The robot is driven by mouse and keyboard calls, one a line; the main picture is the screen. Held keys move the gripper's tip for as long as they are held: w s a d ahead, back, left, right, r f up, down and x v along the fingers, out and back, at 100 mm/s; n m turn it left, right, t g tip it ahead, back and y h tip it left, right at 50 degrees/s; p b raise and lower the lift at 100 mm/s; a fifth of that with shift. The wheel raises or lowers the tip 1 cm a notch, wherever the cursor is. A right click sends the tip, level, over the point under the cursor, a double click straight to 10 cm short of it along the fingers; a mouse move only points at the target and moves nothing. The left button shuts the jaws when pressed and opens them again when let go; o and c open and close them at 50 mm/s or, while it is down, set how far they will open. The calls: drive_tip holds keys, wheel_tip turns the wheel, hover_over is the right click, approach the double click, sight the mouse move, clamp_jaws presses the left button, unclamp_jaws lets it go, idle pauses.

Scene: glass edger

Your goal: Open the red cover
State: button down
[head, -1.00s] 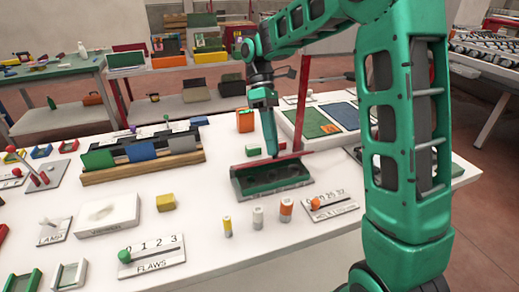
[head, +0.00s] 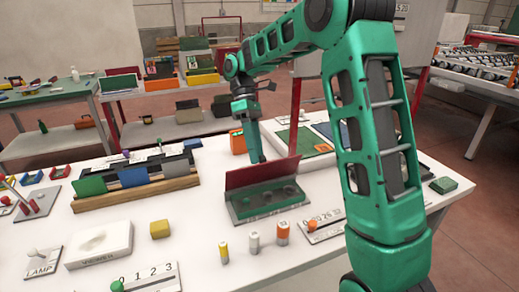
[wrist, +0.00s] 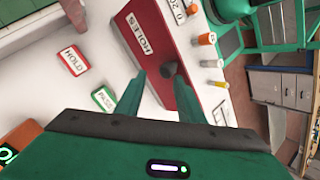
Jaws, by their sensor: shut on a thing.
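The red cover (head: 262,173) stands raised along the back edge of a dark green tray (head: 268,202) with round hollows on the table. In the wrist view the cover (wrist: 150,35) shows its face with a white HOLES label and a dark knob (wrist: 170,69). My gripper (head: 257,160) is behind the cover in the head view, pointing down. In the wrist view my gripper's fingers (wrist: 159,80) lie either side of the knob, shut on the cover at the knob. The exact contact is hard to see.
An orange box (head: 238,142) and green and blue panels stand behind. Several small cylinders (head: 254,242) and a number scale (head: 325,224) are in front of the tray. A yellow block (head: 159,229) sits to the left. HOLD (wrist: 73,60) and PASS (wrist: 104,98) plates lie near my gripper.

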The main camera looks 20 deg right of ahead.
drive_tip(key=shift+w+d+f, duration=0.15)
drive_tip(key=shift+w+f, duration=0.1)
drive_tip(key=shift+f, duration=0.35)
drive_tip(key=c, duration=1.6)
unclamp_jaws()
drive_tip(key=shift+w+d+f, duration=0.3)
drive_tip(key=shift+w+f, duration=0.1)
drive_tip(key=shift+w, duration=0.15)
drive_tip(key=shift+w+d+f, duration=0.25)
drive_tip(key=shift+w+f, duration=0.1)
drive_tip(key=shift+w, duration=0.2)
drive_tip(key=v, duration=0.3)
drive_tip(key=s+v, duration=0.1)
drive_tip(key=v, duration=0.3)
drive_tip(key=r+v, duration=0.1)
drive_tip(key=v, duration=0.3)
drive_tip(key=shift+s+a, duration=0.1)
drive_tip(key=shift+s, duration=0.2)
